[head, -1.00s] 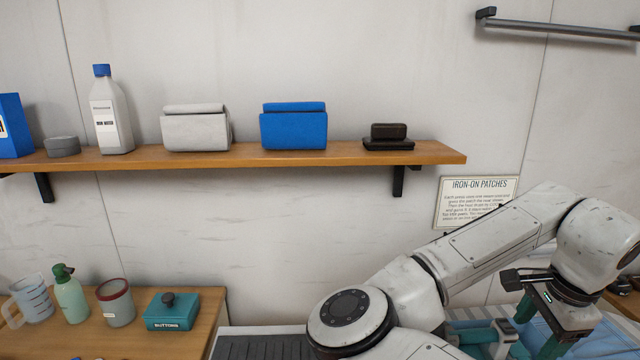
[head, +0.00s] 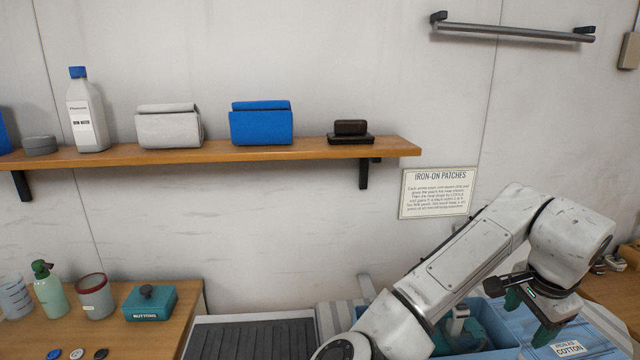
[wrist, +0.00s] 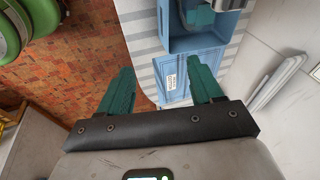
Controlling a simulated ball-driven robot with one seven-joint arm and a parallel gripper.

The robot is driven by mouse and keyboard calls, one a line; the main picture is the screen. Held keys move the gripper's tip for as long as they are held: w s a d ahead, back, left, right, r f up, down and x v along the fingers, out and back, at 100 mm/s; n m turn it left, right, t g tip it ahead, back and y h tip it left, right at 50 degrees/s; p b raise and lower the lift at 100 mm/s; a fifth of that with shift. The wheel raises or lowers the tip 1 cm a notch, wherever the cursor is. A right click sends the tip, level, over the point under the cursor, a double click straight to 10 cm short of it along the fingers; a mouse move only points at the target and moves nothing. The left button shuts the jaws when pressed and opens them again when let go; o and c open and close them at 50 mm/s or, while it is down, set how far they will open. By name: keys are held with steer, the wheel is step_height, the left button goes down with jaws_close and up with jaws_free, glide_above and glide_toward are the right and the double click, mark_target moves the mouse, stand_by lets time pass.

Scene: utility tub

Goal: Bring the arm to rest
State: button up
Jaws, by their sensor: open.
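Something grey and teal inside the tub is only partly seen.
A wooden shelf (head: 215,154) on the wall holds a bottle (head: 88,115), a grey case (head: 168,127), a blue case (head: 261,123) and a dark item (head: 350,132). A lower table at left holds a teal buttons box (head: 150,303). A rail (head: 510,29) is at upper right.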

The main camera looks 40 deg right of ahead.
steer(key=w+a+f+n+t+h, duration=0.1)
steer(key=w+a+f+n, duration=0.25)
steer(key=f+n, duration=0.3)
steer(key=w+a+f+n+h, duration=0.2)
steer(key=a+f+n, duration=0.25)
steer(key=n, duration=0.35)
steer(key=s+a+f+n+y, duration=0.3)
steer(key=s+a+f+n, duration=0.1)
steer(key=a+f, duration=0.4)
steer(key=s+a+f+n+g+y, duration=0.1)
steer(key=s+a+f+n+y, duration=0.2)
steer(key=a, duration=0.9)
steer(key=s+f+n, duration=0.1)
steer(key=s+f, duration=0.2)
steer(key=f, duration=0.2)
steer(key=shift+s+a, duration=0.2)
